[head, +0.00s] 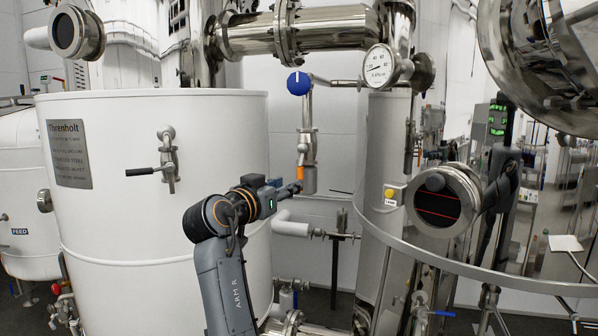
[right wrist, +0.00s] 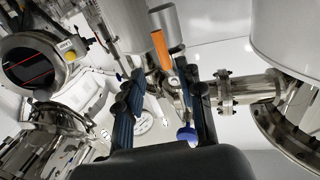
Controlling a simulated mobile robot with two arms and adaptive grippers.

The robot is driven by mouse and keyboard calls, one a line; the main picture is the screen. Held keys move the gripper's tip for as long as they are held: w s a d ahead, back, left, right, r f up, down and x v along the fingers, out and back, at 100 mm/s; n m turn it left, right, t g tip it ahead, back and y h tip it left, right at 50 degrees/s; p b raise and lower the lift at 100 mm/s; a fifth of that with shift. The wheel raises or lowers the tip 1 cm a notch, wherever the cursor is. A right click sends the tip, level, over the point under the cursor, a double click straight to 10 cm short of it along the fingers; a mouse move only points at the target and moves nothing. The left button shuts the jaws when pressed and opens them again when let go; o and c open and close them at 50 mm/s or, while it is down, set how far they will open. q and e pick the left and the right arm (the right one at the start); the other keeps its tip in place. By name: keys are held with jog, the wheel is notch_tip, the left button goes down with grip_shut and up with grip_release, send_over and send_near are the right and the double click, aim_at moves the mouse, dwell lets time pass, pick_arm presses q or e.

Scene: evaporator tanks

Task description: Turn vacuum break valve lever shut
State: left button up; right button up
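A small valve with an orange lever (head: 304,172) sits on a thin vertical pipe between the white tank and the steel column. The lever stands roughly in line with the pipe, just above a silver cylinder (head: 309,184). In the right wrist view the orange lever (right wrist: 160,48) shows beside the cylinder (right wrist: 167,24), ahead of the fingertips. My right gripper (head: 294,188) is close to the lever, at its lower left. In the wrist view its two fingers (right wrist: 165,84) are spread with nothing held. Whether either finger touches the lever cannot be told. My left gripper is not in view.
The white tank (head: 105,215) stands left, with a black-handled valve (head: 165,166). A blue knob (head: 298,83) and a gauge (head: 380,66) are above the lever. A capped white pipe (head: 291,228) lies below it. A steel rail (head: 480,265) curves at right.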

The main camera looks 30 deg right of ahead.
aim_at(298, 178)
jog(key=p+x, duration=0.1)
jog(key=x, duration=0.2)
jog(key=p+x, duration=0.2)
jog(key=x, duration=0.2)
jog(key=shift+w+r, duration=0.15)
jog(key=shift+w, duration=0.15)
jog(key=shift+w+d, duration=0.15)
jog(key=shift+d, duration=0.15)
jog(key=shift+w+d+p, duration=0.1)
jog(key=shift+d+p, duration=0.1)
jog(key=shift+p, duration=0.1)
jog(key=shift+a, duration=0.1)
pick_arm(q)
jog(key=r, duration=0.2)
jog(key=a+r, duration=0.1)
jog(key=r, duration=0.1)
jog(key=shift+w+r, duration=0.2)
pick_arm(e)
grip_shut()
